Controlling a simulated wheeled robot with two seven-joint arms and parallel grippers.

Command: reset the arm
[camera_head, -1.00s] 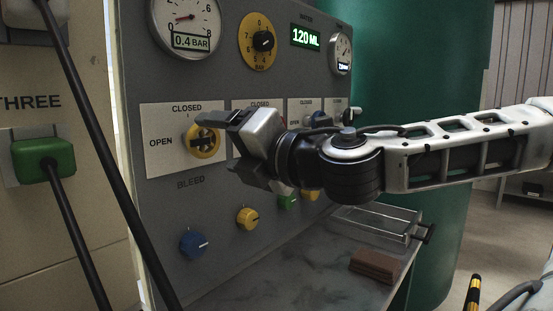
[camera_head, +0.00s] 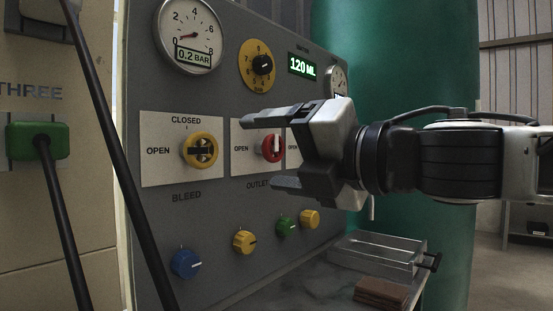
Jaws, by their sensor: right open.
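My right gripper (camera_head: 259,152) reaches in from the right, in front of the grey panel (camera_head: 215,95). Its two fingers are spread apart with nothing between them, one above and one below the red valve knob (camera_head: 272,148) in the picture. I cannot tell how far they are from the panel. The yellow bleed valve knob (camera_head: 201,150) lies to the left of the fingertips, clear of them, with its handle lying horizontal. My left gripper is not in view.
A pressure gauge (camera_head: 192,32) reads 0.2 BAR and a display (camera_head: 303,67) reads 120 ML. Small coloured knobs line the lower panel, including a blue one (camera_head: 186,264). A metal tray (camera_head: 375,255) and a brown block (camera_head: 381,292) sit on the ledge. Black cables hang at left.

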